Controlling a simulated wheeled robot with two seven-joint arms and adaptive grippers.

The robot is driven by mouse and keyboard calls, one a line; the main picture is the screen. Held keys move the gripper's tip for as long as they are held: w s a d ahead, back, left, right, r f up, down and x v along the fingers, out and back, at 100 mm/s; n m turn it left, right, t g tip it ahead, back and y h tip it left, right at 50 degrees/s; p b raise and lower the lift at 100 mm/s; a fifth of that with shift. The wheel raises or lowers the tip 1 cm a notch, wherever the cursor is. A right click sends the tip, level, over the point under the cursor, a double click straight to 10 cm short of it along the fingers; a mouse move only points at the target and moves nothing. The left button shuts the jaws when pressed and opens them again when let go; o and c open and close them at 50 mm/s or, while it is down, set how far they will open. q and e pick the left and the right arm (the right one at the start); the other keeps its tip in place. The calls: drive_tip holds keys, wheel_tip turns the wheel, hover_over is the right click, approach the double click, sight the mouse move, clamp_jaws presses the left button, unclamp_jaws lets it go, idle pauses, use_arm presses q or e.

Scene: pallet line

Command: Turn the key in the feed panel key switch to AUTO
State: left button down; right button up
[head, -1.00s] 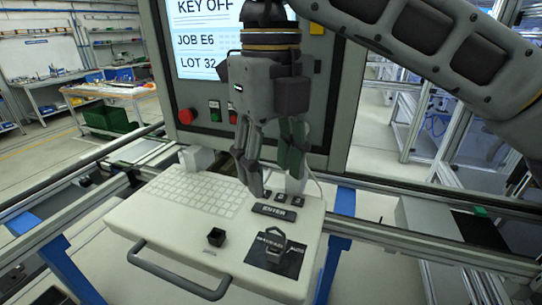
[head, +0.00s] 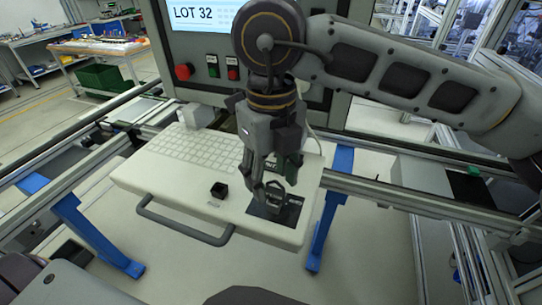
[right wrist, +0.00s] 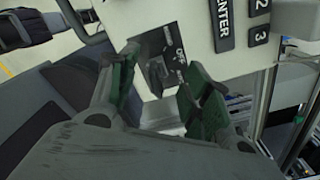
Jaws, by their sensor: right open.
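The feed panel (head: 170,175) is a pale slab with a keyboard area and a front handle. The key switch, with its grey key (head: 276,191), sits on a black label plate (head: 257,211) near its right front corner. My right gripper (head: 271,184) points down over it, open, with its fingers close around the key; contact is unclear. In the right wrist view the dark key (right wrist: 157,74) shows between the green-padded fingers (right wrist: 160,64), beside the label plate (right wrist: 167,48). Its exact position is hard to read. My left gripper is not in view.
Behind are a screen (head: 203,14) reading LOT 32 and a red button (head: 184,72). Rails (head: 400,190) run beside the panel.

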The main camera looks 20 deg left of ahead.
drive_tip(key=shift+f, duration=0.8)
drive_tip(key=shift+c, duration=0.2)
clamp_jaws()
drive_tip(key=shift+o, duration=0.9)
unclamp_jaws()
drive_tip(key=shift+r, duration=0.15)
wheel_tip(320, 180, up, 7)
drive_tip(key=p, duration=0.2)
drive_tip(key=shift+p, duration=0.3)
idle(1.2)
drive_tip(key=shift+s+f, duration=0.15)
drive_tip(key=shift+f, duration=0.05)
idle(0.6)
